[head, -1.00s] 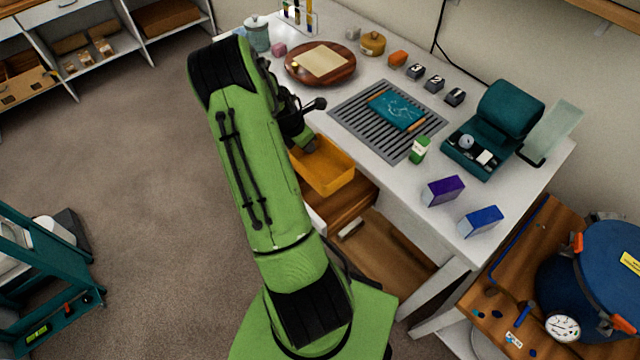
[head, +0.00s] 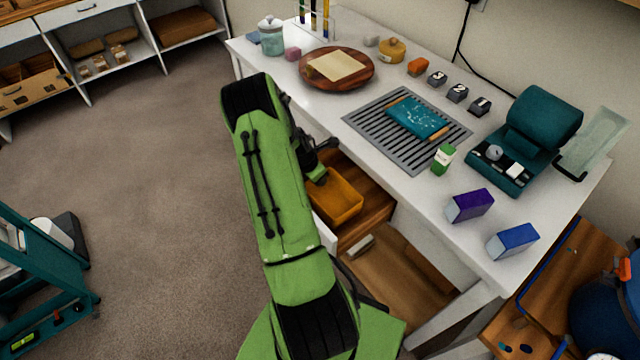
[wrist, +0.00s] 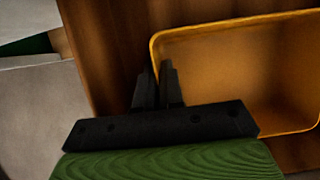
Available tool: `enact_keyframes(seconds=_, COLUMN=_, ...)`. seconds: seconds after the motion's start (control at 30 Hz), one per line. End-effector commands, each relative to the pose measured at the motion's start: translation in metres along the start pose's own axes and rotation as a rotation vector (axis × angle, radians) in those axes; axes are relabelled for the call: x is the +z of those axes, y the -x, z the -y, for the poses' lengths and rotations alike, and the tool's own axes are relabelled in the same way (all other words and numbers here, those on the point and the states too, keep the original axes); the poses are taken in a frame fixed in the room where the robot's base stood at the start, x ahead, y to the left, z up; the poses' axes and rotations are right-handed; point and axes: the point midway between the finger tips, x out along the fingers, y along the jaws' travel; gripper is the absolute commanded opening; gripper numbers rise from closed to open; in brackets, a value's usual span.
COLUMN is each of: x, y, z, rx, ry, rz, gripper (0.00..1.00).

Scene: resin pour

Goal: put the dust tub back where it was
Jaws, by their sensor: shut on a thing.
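The dust tub (head: 337,203) is an open orange-yellow box at the table's left side, over or in an open wooden drawer (head: 375,205). In the head view I cannot tell whether it rests on the drawer's bottom. In the wrist view the tub (wrist: 245,70) fills the right half, with brown wood around it. My gripper (wrist: 159,75) is shut on the tub's near-left wall, one finger on each side of the rim. My gripper (head: 320,172) is partly hidden by my green arm in the head view. The tub looks empty.
The white table (head: 405,185) above the drawer holds a round wooden board (head: 352,82), a grey grate (head: 375,125), a green bottle (head: 443,159), and purple (head: 470,205) and blue (head: 512,241) boxes. Open carpet (head: 140,150) lies to the left.

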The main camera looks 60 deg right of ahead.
Motion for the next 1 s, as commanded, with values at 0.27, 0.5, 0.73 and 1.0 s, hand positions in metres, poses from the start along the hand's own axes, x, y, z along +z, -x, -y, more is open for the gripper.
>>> enact_keyframes(seconds=0.27, x=-0.006, y=-0.013, z=0.000, rx=0.000, ry=0.001, rz=0.000, gripper=0.00)
enact_keyframes(seconds=0.5, x=-0.007, y=-0.016, z=0.000, rx=0.000, ry=0.001, rz=-0.001, gripper=0.23)
enact_keyframes(seconds=0.73, x=-0.007, y=-0.016, z=0.000, rx=0.000, ry=0.001, rz=-0.001, gripper=0.33)
enact_keyframes(seconds=1.0, x=-0.004, y=0.009, z=-0.001, rx=0.002, ry=0.002, rz=0.001, gripper=0.33)
